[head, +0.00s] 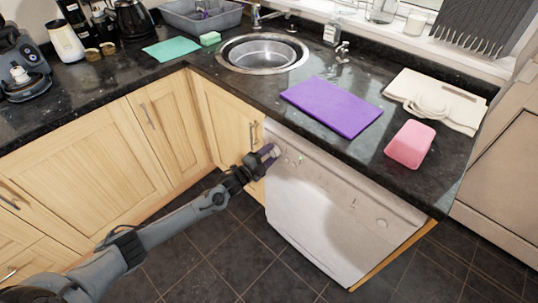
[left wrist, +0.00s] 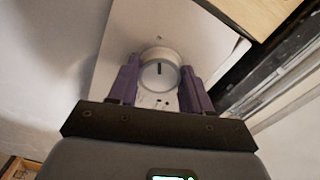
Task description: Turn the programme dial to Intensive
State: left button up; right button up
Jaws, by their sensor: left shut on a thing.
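The programme dial (left wrist: 158,74) is a round white knob with a dark pointer line, seen in the left wrist view on the white dishwasher front (head: 320,205). My left gripper (head: 270,152) reaches the upper left of that front in the head view and covers most of the dial there. In the left wrist view the two purple fingers of the left gripper (left wrist: 158,82) are closed on either side of the dial. The pointer line stands near upright in that view. The dial's printed labels are too small to read. My right gripper is not in view.
The black granite worktop (head: 235,88) overhangs the dishwasher just above my left gripper. A purple board (head: 331,106) and a pink container (head: 410,144) lie on it. A wooden cupboard (head: 222,115) adjoins on the left. The dark tiled floor (head: 215,255) is clear.

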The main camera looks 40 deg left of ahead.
pick_arm(q)
jog(key=o, duration=1)
jog(key=shift+o, duration=0.2)
jog(key=s+p, duration=0.1)
jog(key=s, duration=0.9)
jog(key=shift+s+a+p, duration=0.35)
jog(key=shift+s+a, duration=0.05)
jog(key=shift+a, duration=0.05)
